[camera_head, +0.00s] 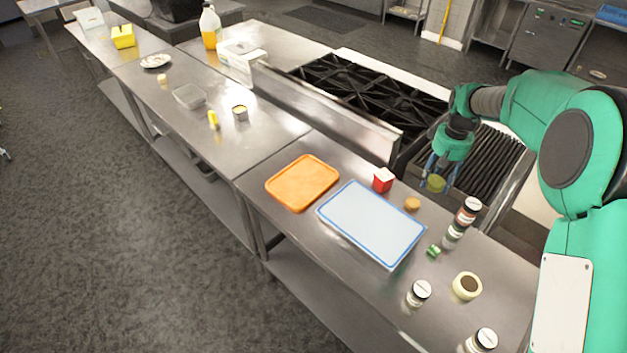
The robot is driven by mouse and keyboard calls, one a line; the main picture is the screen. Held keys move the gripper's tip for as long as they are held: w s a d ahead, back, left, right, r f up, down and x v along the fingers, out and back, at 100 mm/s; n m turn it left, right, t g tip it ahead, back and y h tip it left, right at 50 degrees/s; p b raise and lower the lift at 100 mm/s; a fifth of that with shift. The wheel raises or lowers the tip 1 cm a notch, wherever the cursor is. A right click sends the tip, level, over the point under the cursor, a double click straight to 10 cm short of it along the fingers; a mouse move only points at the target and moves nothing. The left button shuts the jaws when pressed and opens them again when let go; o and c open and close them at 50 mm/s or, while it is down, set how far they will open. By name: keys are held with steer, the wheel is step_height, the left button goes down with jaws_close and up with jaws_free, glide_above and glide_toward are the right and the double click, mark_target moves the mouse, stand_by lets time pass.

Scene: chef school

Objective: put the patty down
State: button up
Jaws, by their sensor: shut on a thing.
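My gripper (438,172) points down between the stove's grill side and the right part of the steel counter. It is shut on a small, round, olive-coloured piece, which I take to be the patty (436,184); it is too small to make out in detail. The piece is held near the edge of the grill (488,158), behind a small tan round item (412,204) on the counter. I cannot tell how high above the surface it hangs.
The steel counter (285,226) holds an orange tray (302,182), a blue-rimmed white tray (371,223), a red box (383,180), a green item (433,251), several jars and a cream bowl (467,286). Black burners (370,90) lie behind a raised steel edge.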

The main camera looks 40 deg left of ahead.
steer(key=s+a+n+p, duration=0.15)
steer(key=s+a, duration=0.25)
steer(key=a, duration=0.6)
steer(key=s+a+n+b, duration=0.1)
steer(key=s+a+n, duration=0.15)
steer(key=a, duration=0.75)
steer(key=n+p, duration=0.2)
steer(key=n, duration=0.1)
glide_above(308, 193)
step_height(308, 193, down, 2)
steer(key=shift+w+f, duration=0.1)
steer(key=shift+f, duration=2.45)
steer(key=shift+a+f, duration=0.1)
steer(key=shift+f, duration=3)
steer(key=shift+f, duration=0.1)
steer(key=shift+f, duration=1.8)
steer(key=shift+f, duration=0.15)
